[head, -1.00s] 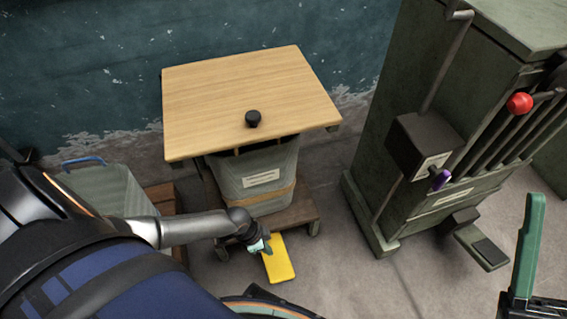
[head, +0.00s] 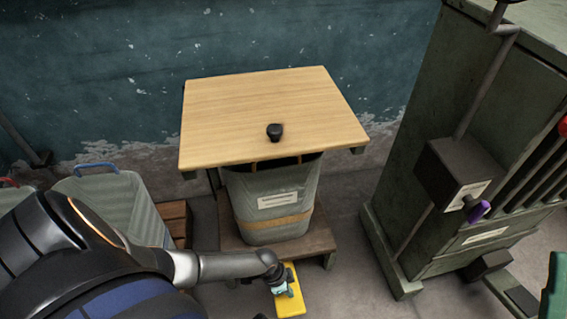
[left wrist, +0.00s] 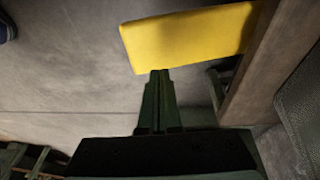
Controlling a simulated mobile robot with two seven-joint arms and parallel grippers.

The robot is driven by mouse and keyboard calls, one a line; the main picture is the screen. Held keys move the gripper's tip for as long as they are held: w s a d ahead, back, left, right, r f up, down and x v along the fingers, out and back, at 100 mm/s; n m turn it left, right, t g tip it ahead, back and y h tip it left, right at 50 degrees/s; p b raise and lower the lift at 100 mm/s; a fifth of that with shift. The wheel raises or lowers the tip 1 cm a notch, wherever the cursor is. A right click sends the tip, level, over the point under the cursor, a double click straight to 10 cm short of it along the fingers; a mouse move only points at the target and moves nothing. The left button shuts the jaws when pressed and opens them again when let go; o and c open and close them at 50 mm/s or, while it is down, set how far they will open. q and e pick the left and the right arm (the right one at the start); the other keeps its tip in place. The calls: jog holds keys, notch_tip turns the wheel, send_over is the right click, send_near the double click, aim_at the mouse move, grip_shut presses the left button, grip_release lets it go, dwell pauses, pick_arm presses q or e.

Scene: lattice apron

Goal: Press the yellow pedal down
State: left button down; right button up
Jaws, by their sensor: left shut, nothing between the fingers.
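The yellow pedal (head: 291,300) is a flat plate low at the front of the small wooden stand, near the bottom of the head view. In the left wrist view the yellow pedal (left wrist: 188,34) fills the upper middle. My left gripper (head: 285,290) is shut and empty, over the pedal in the head view. In the left wrist view my left gripper's fingertips (left wrist: 159,73) meet the pedal's near edge in the picture; I cannot tell whether they touch it. My right gripper is not in view.
The stand has a wooden lid (head: 265,105) with a black knob (head: 274,131) above a grey bin (head: 265,215). A green cabinet (head: 420,240) with a purple-tipped lever (head: 478,211) stands to the right. A grey basket (head: 120,205) is at the left. Floor is bare between stand and cabinet.

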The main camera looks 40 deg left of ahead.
aim_at(292, 301)
pick_arm(q)
jog(key=shift+s+d+f+b, duration=0.2)
jog(key=shift+f+b, duration=0.2)
jog(key=shift+f, duration=0.55)
jog(key=shift+s+d+f+b, duration=0.15)
jog(key=shift+f+b, duration=0.2)
jog(key=shift+f, duration=0.55)
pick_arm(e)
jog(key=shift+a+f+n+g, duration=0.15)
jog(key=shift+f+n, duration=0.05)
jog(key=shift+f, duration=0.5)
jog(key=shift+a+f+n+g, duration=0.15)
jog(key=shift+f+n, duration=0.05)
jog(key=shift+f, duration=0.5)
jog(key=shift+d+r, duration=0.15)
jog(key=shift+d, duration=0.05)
